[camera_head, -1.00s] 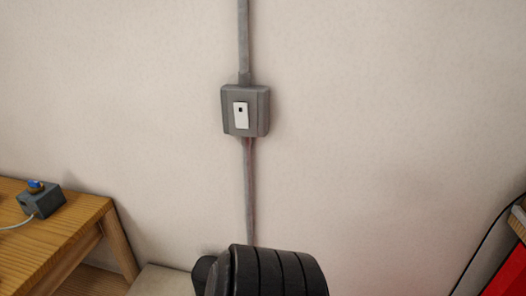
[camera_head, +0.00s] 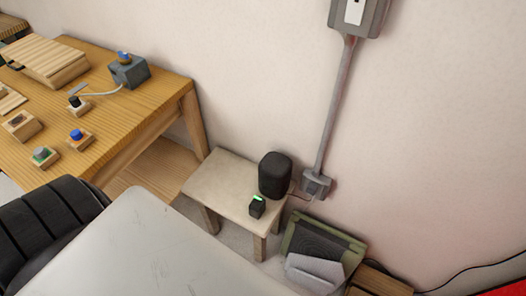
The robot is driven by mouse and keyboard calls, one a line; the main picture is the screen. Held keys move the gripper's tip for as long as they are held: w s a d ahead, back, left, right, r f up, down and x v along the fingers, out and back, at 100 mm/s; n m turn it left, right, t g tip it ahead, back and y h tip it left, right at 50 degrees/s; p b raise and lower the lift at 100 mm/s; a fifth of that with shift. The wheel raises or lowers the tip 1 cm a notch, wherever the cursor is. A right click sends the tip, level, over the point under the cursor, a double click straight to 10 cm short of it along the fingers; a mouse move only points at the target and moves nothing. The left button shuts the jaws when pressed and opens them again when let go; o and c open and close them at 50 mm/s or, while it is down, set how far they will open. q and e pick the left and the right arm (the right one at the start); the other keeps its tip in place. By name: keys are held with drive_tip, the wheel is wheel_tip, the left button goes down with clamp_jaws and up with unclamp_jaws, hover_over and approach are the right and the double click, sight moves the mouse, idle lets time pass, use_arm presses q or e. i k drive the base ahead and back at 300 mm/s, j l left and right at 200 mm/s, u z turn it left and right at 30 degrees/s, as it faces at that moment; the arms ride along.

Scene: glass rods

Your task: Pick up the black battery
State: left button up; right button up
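A small black block with a lit green top (camera_head: 257,206), which may be the black battery, sits near the front right corner of a low pale stool (camera_head: 215,190). A larger rounded black cylinder (camera_head: 275,174) stands just behind it on the same stool. A black ribbed part of my own arm shows at the lower left. Neither of my grippers shows in this view.
A wooden table (camera_head: 150,110) at the left carries several small wooden blocks with coloured knobs and a grey box with a blue knob (camera_head: 128,70). A green-framed crate (camera_head: 325,245) stands right of the stool. A grey wall box (camera_head: 357,15) and conduit run down to a socket (camera_head: 316,184).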

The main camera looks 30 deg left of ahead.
sight(258, 206)
drive_tip(key=u, duration=1.1)
drive_tip(key=z, duration=2.55)
drive_tip(key=u, duration=2.55)
